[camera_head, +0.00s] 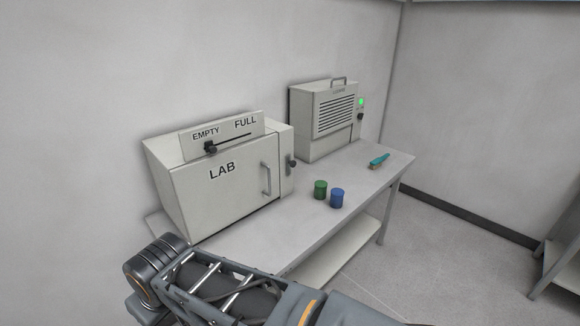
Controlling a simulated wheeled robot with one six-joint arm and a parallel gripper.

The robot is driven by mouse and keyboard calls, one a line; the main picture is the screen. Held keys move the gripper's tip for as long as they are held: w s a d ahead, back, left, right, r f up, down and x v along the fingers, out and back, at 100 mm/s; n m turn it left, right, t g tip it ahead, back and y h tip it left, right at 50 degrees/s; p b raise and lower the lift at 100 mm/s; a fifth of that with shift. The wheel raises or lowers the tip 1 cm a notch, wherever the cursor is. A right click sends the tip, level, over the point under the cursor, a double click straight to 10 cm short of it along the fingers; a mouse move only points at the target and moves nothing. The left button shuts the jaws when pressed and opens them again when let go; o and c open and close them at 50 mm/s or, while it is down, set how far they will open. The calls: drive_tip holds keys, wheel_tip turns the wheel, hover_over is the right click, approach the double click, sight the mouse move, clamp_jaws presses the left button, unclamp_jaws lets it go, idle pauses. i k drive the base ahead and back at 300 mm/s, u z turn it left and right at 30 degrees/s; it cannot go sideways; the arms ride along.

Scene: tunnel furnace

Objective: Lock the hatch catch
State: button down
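A light grey box marked LAB (222,190) stands on the near left of the table. Its front hatch looks closed flush, with a vertical bar handle (266,179) near its right edge. A small black catch (291,163) sits on the narrow panel just right of the hatch. It is too small to tell whether it is locked. My arm crosses the bottom of the view, below and in front of the box, apart from the catch. My gripper's fingers do not show.
An EMPTY/FULL panel (222,134) tops the box, its black slider at the EMPTY end. A louvred machine (325,120) with a green light stands farther back. Green (320,189) and blue (337,198) cylinders and a teal-and-orange tool (379,160) rest on the table (360,192).

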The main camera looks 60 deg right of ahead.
sight(290, 164)
drive_tip(key=z, duration=1.45)
drive_tip(key=k, duration=1)
drive_tip(key=z, duration=0.6)
drive_tip(key=i, duration=1.5)
drive_tip(key=u, duration=0.7)
